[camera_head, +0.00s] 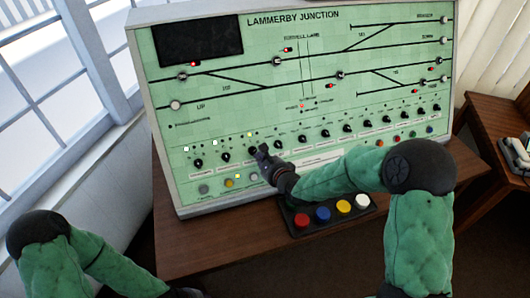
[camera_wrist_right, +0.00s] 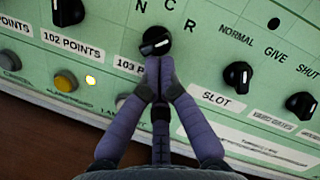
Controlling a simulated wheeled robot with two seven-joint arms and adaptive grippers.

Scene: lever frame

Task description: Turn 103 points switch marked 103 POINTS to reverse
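The 103 points switch is a black rotary knob (camera_wrist_right: 155,42) with a white pointer mark, under the letters N, C and R. In the right wrist view its mark lies nearly level, tipped up slightly to the right. Its label (camera_wrist_right: 126,65) reads "103 P" before my fingers hide the rest. My right gripper (camera_wrist_right: 163,68) has its purple fingers together, tips at the knob's lower edge; whether they touch it is unclear. In the head view my right gripper (camera_head: 257,152) covers much of this switch.
The green Lammerby Junction panel (camera_head: 300,100) stands on a brown desk (camera_head: 200,245). The 102 points knob (camera_wrist_right: 68,12) is to the left and the slot knob (camera_wrist_right: 238,75) to the right. A box of coloured buttons (camera_head: 330,213) lies in front, below my right arm.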

